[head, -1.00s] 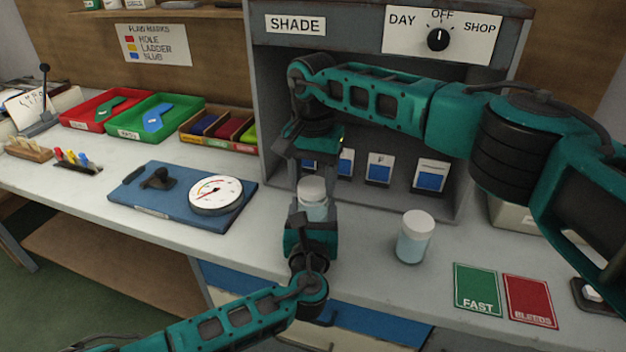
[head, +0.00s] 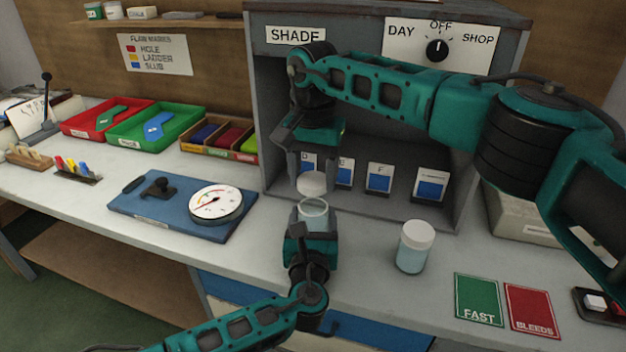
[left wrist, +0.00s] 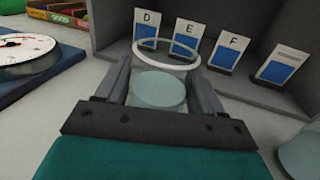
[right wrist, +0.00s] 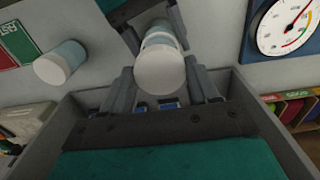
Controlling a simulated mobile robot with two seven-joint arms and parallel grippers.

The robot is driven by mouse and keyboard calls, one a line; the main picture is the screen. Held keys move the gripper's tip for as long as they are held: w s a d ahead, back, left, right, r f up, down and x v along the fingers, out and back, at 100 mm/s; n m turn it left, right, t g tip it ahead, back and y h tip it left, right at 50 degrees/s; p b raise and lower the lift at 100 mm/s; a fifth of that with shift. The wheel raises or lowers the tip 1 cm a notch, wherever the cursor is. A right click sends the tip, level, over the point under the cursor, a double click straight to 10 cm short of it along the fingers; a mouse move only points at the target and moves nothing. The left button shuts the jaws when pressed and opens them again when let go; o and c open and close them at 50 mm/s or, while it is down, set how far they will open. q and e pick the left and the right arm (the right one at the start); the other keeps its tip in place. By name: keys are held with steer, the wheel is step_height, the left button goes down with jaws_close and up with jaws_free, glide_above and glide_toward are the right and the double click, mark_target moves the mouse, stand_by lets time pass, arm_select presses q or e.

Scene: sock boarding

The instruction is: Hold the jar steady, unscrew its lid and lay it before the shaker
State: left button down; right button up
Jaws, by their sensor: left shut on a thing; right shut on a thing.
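The glass jar (head: 313,213) stands upright with its mouth open, and it fills the middle of the left wrist view (left wrist: 160,85). My left gripper (head: 312,222) is shut on its sides from the front. The white lid (head: 311,183) is off the jar, a small gap above its rim. My right gripper (head: 312,170) points down and is shut on the lid, which also shows in the right wrist view (right wrist: 160,70). A second jar with a white lid on (head: 415,247), holding pale blue liquid, stands to the right. I cannot tell which thing is the shaker.
The grey shade cabinet (head: 262,120) with lettered cards stands behind the jar. A blue board with a dial gauge (head: 216,203) lies left. Green FAST (head: 478,299) and red BLEEDS (head: 531,310) cards lie right. Bench between board and jar is clear.

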mark_target(313, 180)
step_height(313, 180, up, 2)
steer(key=shift+r, duration=0.1)
arm_select(q)
steer(key=shift+c, duration=0.3)
jaws_free()
steer(key=s, duration=0.4)
steer(key=s+p, duration=0.1)
steer(key=s, duration=0.7)
steer(key=shift+a, duration=0.35)
arm_select(e)
steer(key=shift+r, duration=0.65)
